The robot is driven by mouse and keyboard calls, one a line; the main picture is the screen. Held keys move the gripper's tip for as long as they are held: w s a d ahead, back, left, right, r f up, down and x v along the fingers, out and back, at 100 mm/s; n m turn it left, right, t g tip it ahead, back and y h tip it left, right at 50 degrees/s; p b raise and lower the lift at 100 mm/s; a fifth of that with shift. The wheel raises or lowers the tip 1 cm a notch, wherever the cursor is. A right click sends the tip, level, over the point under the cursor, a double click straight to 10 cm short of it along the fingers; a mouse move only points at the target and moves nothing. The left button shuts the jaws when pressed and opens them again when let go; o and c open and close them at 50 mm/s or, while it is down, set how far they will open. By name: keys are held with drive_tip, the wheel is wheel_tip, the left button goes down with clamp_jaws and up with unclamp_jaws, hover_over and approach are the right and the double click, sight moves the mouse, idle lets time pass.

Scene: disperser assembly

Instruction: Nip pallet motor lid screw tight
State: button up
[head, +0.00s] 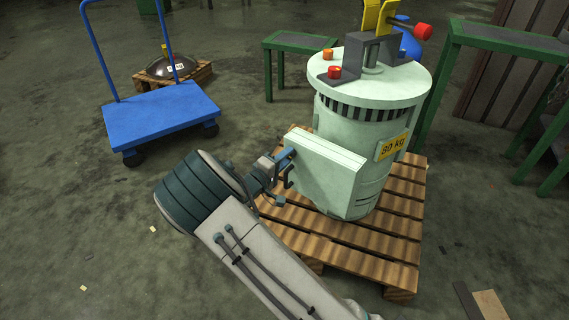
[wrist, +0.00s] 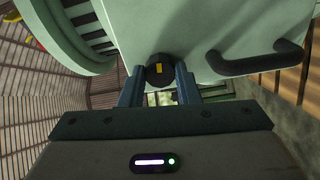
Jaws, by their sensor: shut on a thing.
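The motor (head: 365,115) is a large pale green cylinder standing upright on a wooden pallet (head: 395,235). Its box-shaped lid (head: 325,175) juts out from its side, toward my arm. In the wrist view the lid (wrist: 215,35) fills the upper middle, with a dark handle (wrist: 258,62) to the right. A round black screw knob (wrist: 160,68) with a yellow mark sits at the lid's edge. My gripper (wrist: 160,82) is shut on this screw, one finger on each side. In the head view my gripper (head: 284,165) is at the lid's left side, and the screw is mostly hidden there.
A blue trolley (head: 160,115) stands at the back left. Behind it a dark dome lies on a small pallet (head: 195,77). Green tables (head: 300,42) stand behind and right of the motor. Floor at the left is mostly clear, with small scraps.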

drive_tip(key=shift+f+m+b, duration=0.1)
drive_tip(key=shift+m+b, duration=0.4)
drive_tip(key=shift+m, duration=0.2)
drive_tip(key=o, duration=1)
drive_tip(key=shift+c, duration=0.2)
drive_tip(key=p+v, duration=0.4)
drive_tip(key=v, duration=1)
drive_tip(key=shift+w+r, duration=0.15)
drive_tip(key=shift+r, duration=0.05)
